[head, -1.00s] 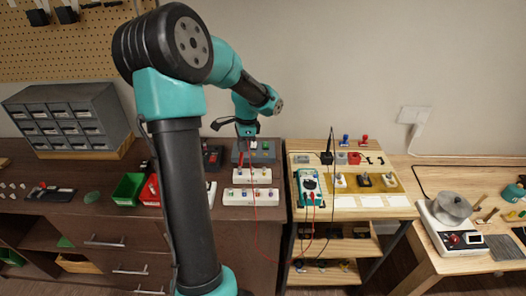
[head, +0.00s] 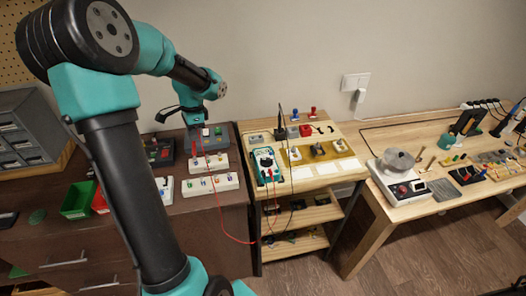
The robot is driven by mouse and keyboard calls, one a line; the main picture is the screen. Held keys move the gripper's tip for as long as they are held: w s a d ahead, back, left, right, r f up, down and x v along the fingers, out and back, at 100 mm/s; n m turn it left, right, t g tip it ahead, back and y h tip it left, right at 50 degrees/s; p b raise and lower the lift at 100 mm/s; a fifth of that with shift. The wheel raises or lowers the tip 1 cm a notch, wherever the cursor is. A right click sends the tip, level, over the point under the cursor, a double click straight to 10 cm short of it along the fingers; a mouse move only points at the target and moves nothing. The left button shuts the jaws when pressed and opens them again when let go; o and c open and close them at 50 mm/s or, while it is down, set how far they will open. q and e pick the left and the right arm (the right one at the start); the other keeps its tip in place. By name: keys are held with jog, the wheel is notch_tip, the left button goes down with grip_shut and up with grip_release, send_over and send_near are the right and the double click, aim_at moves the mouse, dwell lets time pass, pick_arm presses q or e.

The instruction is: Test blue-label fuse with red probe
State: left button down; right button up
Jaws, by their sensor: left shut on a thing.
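My left gripper (head: 196,128) reaches down at the near-left edge of a dark grey block (head: 213,144) on the brown bench. It is shut on the red probe, which is mostly hidden by the gripper; its red lead hangs below and loops down to the teal multimeter (head: 265,163) on the wooden stand. Two white strips, one nearer the block (head: 221,168) and one in front (head: 196,194), carry several small coloured pieces. Which piece is the blue-label fuse is too small to tell, as is whether the probe touches anything. My right gripper is out of view.
A green bin (head: 78,201) and a dark tray (head: 158,153) lie left of the strips. A black probe (head: 281,125) stands upright on the stand. The red lead hangs across the gap between bench and stand. A scale with a pot (head: 397,183) is farther right.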

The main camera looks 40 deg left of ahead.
pick_arm(q)
jog(key=shift+r, duration=0.1)
jog(key=shift+r, duration=2.9)
